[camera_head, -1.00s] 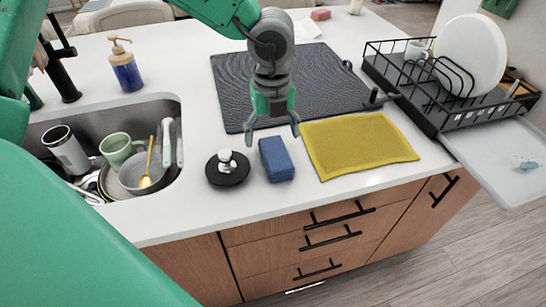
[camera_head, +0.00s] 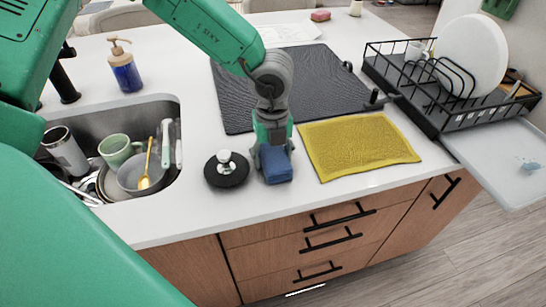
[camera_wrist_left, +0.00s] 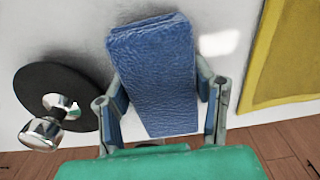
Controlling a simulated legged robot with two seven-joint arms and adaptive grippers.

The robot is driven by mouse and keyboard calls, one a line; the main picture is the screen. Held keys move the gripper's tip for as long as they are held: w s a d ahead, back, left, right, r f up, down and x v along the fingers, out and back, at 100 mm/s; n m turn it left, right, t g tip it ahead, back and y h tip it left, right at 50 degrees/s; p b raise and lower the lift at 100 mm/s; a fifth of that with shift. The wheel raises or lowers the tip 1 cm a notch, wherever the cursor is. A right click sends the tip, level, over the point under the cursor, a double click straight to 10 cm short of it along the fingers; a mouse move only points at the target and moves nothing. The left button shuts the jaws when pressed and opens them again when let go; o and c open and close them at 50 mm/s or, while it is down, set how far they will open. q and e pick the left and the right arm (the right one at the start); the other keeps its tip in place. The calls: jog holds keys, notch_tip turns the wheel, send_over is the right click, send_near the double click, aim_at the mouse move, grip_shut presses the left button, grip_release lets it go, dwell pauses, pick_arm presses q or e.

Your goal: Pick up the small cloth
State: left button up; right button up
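The small cloth (camera_head: 278,173) is a blue, thick folded rectangle lying on the white counter near its front edge. It fills the middle of the left wrist view (camera_wrist_left: 155,75). My left gripper (camera_head: 273,160) points down over it, with one finger on each side. In the left wrist view both fingers (camera_wrist_left: 162,88) are drawn in against the cloth's side edges. The gripper hides the cloth's far end in the head view. The cloth shows no clear gap from the counter. My right gripper is not in view.
A black disc with a shiny knob (camera_head: 227,170) sits close to the left of the cloth. A yellow mat (camera_head: 360,147) lies close on the right, and a dark ribbed mat (camera_head: 320,85) behind. The sink (camera_head: 100,125) with dishes is left; a dish rack (camera_head: 450,95) is right.

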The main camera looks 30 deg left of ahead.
aim_at(273, 152)
pick_arm(q)
jog(key=shift+d, duration=0.45)
jog(key=shift+w+d+r, duration=0.1)
jog(key=shift+r, duration=0.4)
jog(key=r, duration=0.5)
jog(key=a+r, duration=0.1)
jog(key=r, duration=0.1)
jog(key=shift+r+p, duration=0.3)
jog(key=shift+p, duration=0.1)
jog(key=shift+d+r, duration=0.2)
jog(key=shift+r, duration=0.45)
jog(key=shift+d+r, duration=0.1)
jog(key=shift+d, duration=0.1)
jog(key=shift+o, duration=0.4)
jog(key=shift+a, duration=0.1)
